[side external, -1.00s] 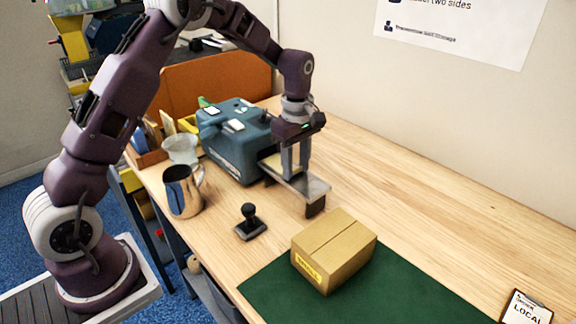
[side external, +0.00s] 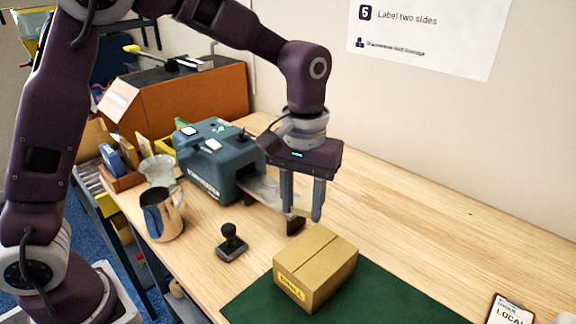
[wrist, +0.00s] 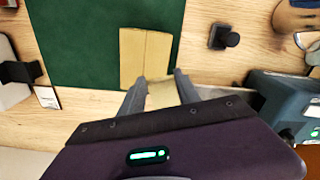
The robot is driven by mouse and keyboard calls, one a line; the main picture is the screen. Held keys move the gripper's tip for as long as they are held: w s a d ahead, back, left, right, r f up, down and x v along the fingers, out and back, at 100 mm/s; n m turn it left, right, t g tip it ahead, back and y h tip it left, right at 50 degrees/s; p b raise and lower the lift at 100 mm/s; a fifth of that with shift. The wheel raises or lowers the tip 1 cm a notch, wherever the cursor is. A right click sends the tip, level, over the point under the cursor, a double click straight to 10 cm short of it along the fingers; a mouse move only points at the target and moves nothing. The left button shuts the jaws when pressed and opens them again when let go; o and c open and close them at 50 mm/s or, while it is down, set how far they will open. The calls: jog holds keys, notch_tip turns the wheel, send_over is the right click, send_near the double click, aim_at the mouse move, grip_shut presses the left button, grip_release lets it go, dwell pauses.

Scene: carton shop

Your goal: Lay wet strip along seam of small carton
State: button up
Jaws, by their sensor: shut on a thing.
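The small carton (side external: 322,262) is a closed tan box with a yellow label on its near side and a seam across its top. It stands on the green mat (side external: 385,303). In the wrist view the carton (wrist: 133,62) lies just ahead of my fingers, its seam running lengthwise. My gripper (side external: 303,212) points down above the table behind the carton. In the wrist view my gripper (wrist: 159,82) is shut on a pale tan strip (wrist: 162,96), seen between the fingers. The strip's far end appears near the carton's edge; I cannot tell whether they touch.
The teal tape dispenser (side external: 222,160) with its metal outfeed plate stands behind my gripper. A black-handled stamp (side external: 231,243) and a metal jug (side external: 162,213) are left of the carton. A clipboard (side external: 510,310) lies at right.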

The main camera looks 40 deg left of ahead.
jog(key=shift+s+d+f+m, duration=0.6)
jog(key=shift+f+m, duration=0.1)
jog(key=shift+f, duration=0.5)
jog(key=shift+s+d+f+m, duration=0.5)
jog(key=shift+s+f+m, duration=0.2)
jog(key=shift+f, duration=0.45)
jog(key=shift+s+d+f+m, duration=0.55)
jog(key=shift+f+m, duration=0.15)
jog(key=shift+f, duration=0.5)
jog(key=shift+f, duration=0.15)
jog(key=o, duration=1)
jog(key=shift+o, duration=0.2)
notch_tip(320, 180, up, 6)
